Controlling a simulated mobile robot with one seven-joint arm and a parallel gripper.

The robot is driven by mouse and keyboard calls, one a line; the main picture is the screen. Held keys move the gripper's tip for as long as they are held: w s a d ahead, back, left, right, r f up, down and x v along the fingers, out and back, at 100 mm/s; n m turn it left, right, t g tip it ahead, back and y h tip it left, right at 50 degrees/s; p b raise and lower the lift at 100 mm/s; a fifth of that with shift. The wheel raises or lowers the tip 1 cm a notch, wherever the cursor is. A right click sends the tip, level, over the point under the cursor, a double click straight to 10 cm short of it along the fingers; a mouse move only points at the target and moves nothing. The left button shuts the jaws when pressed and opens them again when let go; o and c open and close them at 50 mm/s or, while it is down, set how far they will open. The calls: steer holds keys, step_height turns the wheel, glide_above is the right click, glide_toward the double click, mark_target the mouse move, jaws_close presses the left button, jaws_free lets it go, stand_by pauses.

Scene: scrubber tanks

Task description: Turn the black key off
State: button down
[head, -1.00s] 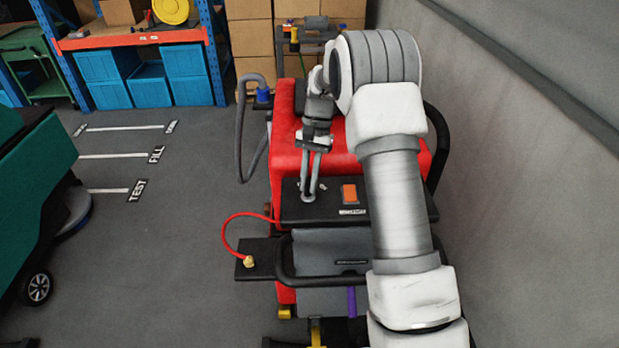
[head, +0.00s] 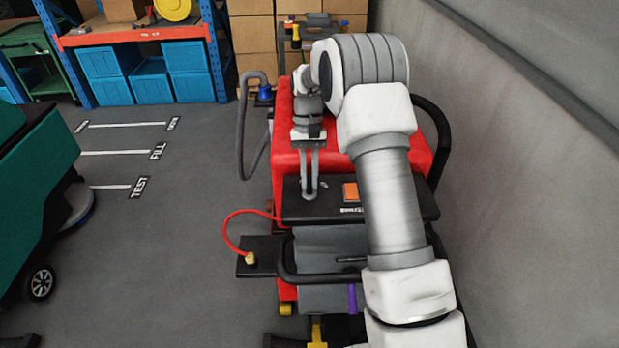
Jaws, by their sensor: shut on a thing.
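My gripper (head: 309,194) points down at the left part of the black control panel (head: 412,205) on the red scrubber machine (head: 286,150). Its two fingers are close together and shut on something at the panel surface. The black key is too small and too hidden by the fingertips to make out, and its angle cannot be told. An orange-red switch (head: 350,192) sits on the panel just right of the fingertips, with a small pale label below it.
A black handle bar (head: 320,279) and a red hose (head: 232,222) lie in front of the panel. A grey wall (head: 530,200) stands close on the right. A teal machine (head: 40,180) stands at the left, with open floor (head: 190,240) between.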

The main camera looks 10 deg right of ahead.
steer(key=c, duration=0.9)
jaws_free()
steer(key=shift+o, duration=0.2)
steer(key=p+v, duration=0.1)
steer(key=v, duration=1.6)
steer(key=shift+r, duration=0.3)
steer(key=shift+r, duration=0.1)
